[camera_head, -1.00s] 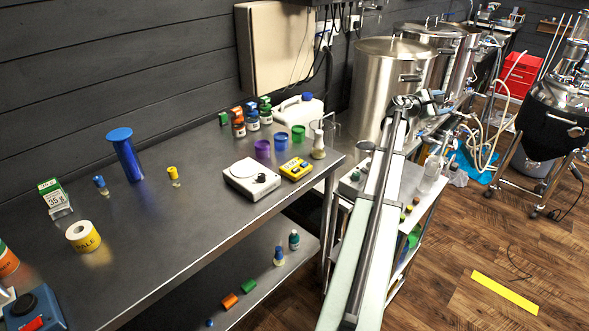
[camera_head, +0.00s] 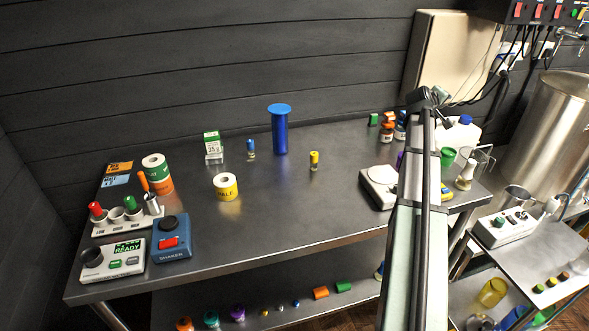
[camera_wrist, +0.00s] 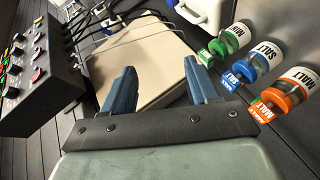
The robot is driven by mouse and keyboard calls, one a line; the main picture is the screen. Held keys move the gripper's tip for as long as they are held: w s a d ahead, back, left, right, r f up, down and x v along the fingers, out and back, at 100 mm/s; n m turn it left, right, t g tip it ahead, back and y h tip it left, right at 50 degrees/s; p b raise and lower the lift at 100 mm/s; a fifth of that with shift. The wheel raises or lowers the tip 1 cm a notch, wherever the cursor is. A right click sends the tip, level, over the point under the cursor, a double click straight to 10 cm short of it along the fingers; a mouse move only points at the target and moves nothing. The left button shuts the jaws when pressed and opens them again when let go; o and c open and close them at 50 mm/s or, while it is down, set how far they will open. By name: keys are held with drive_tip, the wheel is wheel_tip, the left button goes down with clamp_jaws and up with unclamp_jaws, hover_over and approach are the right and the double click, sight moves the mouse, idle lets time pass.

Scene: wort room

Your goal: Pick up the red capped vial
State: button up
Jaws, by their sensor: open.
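The red capped vial (camera_head: 96,210) stands in a white rack (camera_head: 128,226) at the left end of the steel table in the head view. Only its red cap and upper part show clearly. A green capped vial (camera_head: 131,206) is in the same rack. My gripper (camera_wrist: 160,66) is open and empty in the wrist view, its blue fingers apart. My arm reaches over the right part of the table, far from the rack. The red capped vial is not in the wrist view.
A white meter reading READY (camera_head: 113,262) and a blue shaker (camera_head: 171,241) stand in front of the rack. A blue cylinder (camera_head: 279,132) stands mid-table. Malt and salt jars (camera_wrist: 240,72) are right of my gripper.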

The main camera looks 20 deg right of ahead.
drive_tip(key=w+a+t+y, duration=0.25)
drive_tip(key=w+a, duration=0.25)
drive_tip(key=a, duration=0.9)
drive_tip(key=w+a+r+t+y, duration=0.1)
drive_tip(key=w+a+y, duration=0.3)
drive_tip(key=a, duration=0.9)
drive_tip(key=w+a+t+y, duration=0.1)
drive_tip(key=w+a, duration=0.6)
drive_tip(key=a, duration=0.7)
drive_tip(key=a+y, duration=0.4)
drive_tip(key=a, duration=1.3)
drive_tip(key=n+g+y, duration=0.4)
drive_tip(key=n+g, duration=0.1)
drive_tip(key=g, duration=0.1)
approach(94, 206)
drive_tip(key=shift+x, duration=5.55)
drive_tip(key=shift+r, duration=0.1)
drive_tip(key=shift+c, duration=0.3)
